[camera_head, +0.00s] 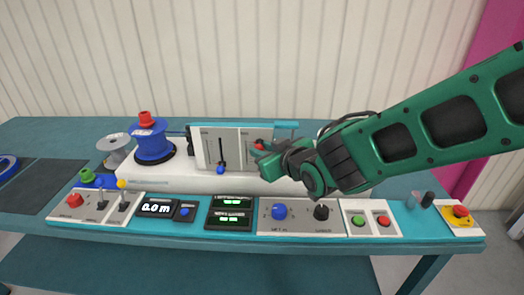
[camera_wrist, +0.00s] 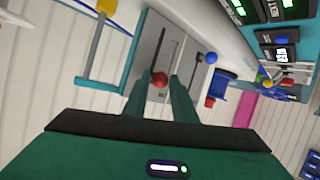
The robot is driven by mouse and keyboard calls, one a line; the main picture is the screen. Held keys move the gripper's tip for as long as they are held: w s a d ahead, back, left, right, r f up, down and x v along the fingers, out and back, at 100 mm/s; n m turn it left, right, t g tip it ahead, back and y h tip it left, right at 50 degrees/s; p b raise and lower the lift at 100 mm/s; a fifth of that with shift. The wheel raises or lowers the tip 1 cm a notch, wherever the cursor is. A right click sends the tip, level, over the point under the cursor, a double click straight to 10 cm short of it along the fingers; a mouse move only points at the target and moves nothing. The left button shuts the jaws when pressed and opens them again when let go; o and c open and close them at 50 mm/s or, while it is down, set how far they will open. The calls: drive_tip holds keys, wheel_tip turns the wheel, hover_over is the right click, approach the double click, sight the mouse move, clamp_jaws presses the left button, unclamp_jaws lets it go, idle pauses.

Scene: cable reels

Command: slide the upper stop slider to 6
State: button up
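An upright grey slider panel (camera_head: 231,150) stands behind the console with two slots. The left slider's blue knob (camera_head: 220,169) is near the bottom of its slot. The right slider's red knob (camera_head: 259,145) is higher up, beside my gripper (camera_head: 264,150). In the wrist view, the red knob (camera_wrist: 160,80) lies between the two green fingers of my gripper (camera_wrist: 165,76), with some gap visible, so they look open around it. The blue knob (camera_wrist: 211,58) is outside the fingers, to the right. The scale marks and labels are too small to read, and my gripper hides part of the panel's right side.
A blue reel (camera_head: 152,145) with a red top stands left of the panel, with a grey reel (camera_head: 115,145) beyond it. The front console (camera_head: 330,232) carries knobs, switches, displays and buttons. A teal frame with a yellow part (camera_wrist: 105,7) is close left in the wrist view.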

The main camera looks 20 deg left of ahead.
clamp_jaws()
drive_tip(key=shift+c, duration=0.4)
unclamp_jaws()
drive_tip(key=c, duration=0.4)
drive_tip(key=shift+c, duration=2.3)
unclamp_jaws()
drive_tip(key=shift+f, duration=1.05)
drive_tip(key=o, duration=1.1)
